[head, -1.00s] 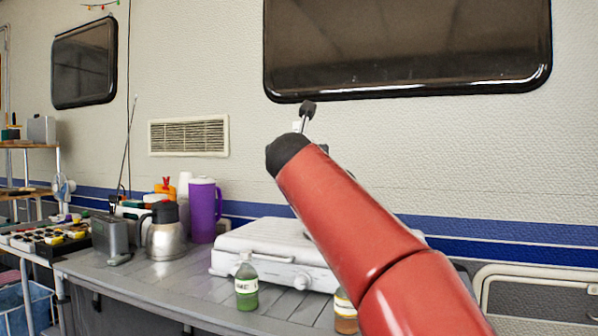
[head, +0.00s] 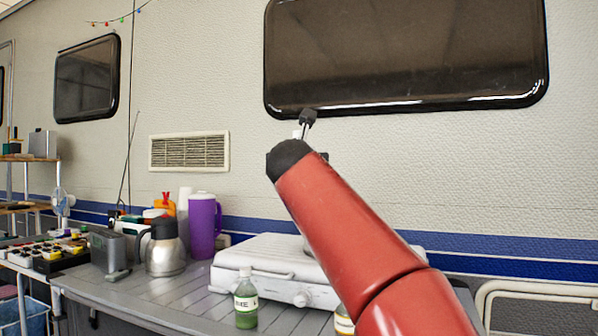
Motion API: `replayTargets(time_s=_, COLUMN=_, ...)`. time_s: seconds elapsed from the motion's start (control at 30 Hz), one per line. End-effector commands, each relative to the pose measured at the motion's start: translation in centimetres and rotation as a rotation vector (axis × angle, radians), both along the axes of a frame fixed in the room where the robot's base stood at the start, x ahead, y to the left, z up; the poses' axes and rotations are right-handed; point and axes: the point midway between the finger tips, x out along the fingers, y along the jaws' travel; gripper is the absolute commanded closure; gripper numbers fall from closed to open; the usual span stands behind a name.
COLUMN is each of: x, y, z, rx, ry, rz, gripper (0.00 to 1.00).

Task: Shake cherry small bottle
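My red arm reaches up from the lower right in the head view, in front of the trailer wall. Its dark end (head: 290,158) hides most of my gripper (head: 305,126); a dark fingertip piece on thin rods shows above it. A small white patch shows beside the rods; I cannot tell whether it is a bottle cap. No bottle clearly readable as cherry is in view. A small green bottle (head: 246,302) with a white cap, its label ending in "ME", stands upright at the counter's front. Another small bottle (head: 343,322) is mostly hidden behind my arm.
A white stove-like appliance (head: 262,265) sits on the slatted counter (head: 165,300). A purple pitcher (head: 204,225), a steel jug (head: 165,250) and a grey toaster (head: 107,250) stand at the left. Open air lies around my gripper, before the wall and window (head: 405,55).

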Motion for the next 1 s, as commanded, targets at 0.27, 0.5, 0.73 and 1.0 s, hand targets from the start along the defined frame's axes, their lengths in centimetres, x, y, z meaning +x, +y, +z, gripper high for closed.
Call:
replayTargets(time_s=0.27, x=0.1, y=0.0, z=-2.5, rx=-0.003, ry=0.005, rz=0.001, gripper=0.77)
replayTargets(time_s=0.5, x=0.0, y=0.0, z=-4.5, rx=0.000, ry=0.002, rz=0.001, gripper=0.77)
replayTargets(time_s=0.73, x=0.0, y=0.0, z=-0.8, rx=-0.002, ry=0.002, rz=0.001, gripper=0.77)
replayTargets(time_s=1.0, x=0.1, y=0.0, z=-0.6, rx=-0.001, ry=0.005, rz=0.001, gripper=0.77)
